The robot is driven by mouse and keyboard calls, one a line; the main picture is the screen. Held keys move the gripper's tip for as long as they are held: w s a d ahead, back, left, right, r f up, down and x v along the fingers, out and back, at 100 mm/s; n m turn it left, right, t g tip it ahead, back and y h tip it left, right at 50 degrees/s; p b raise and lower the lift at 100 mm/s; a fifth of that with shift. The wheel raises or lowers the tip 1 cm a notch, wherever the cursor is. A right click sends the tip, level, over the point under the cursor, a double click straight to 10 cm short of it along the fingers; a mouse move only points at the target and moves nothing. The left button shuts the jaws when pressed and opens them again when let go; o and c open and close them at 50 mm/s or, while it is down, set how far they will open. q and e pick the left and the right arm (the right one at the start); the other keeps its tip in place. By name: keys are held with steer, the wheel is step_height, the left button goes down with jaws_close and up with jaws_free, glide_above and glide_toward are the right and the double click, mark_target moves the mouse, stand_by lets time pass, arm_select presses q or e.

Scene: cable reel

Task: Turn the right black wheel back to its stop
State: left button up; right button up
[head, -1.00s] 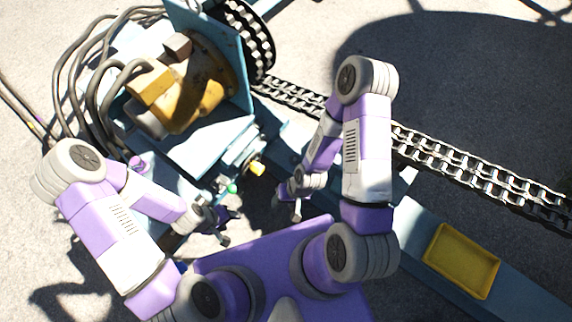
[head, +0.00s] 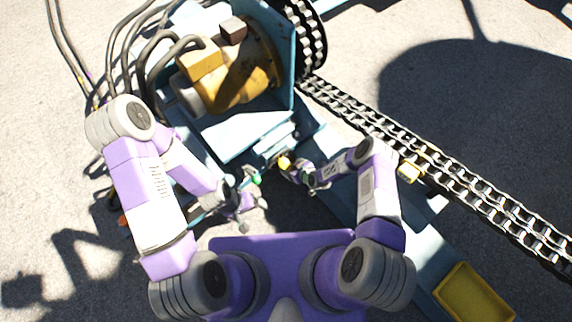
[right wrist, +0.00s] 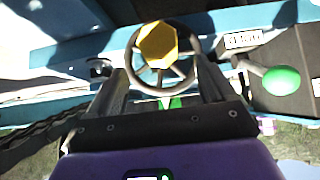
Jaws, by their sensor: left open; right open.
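The black wheel (right wrist: 139,83) shows in the right wrist view with spokes and a yellow hub (right wrist: 158,45). In the head view only the yellow hub (head: 284,162) stands out clearly, on the blue machine. My right gripper (right wrist: 162,70) is open, with one finger on each side of the wheel's lower rim; I cannot tell whether they touch it. In the head view my right gripper (head: 293,170) is right at the hub and partly hides the wheel. My left gripper (head: 250,208) is open and empty, below and left of the wheel.
A green knob (right wrist: 281,80) on a lever is just right of the wheel; it also shows in the head view (head: 257,180), near my left gripper. A small label plate (right wrist: 243,40) is beside the wheel. A heavy chain (head: 430,170) and a yellow tray (head: 475,293) lie to the right.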

mark_target(288, 165)
steer(key=b+x, duration=0.3)
steer(key=x, duration=0.3)
steer(key=shift+w+a+f, duration=0.1)
steer(key=shift+w+f, duration=0.05)
steer(key=c, duration=1.5)
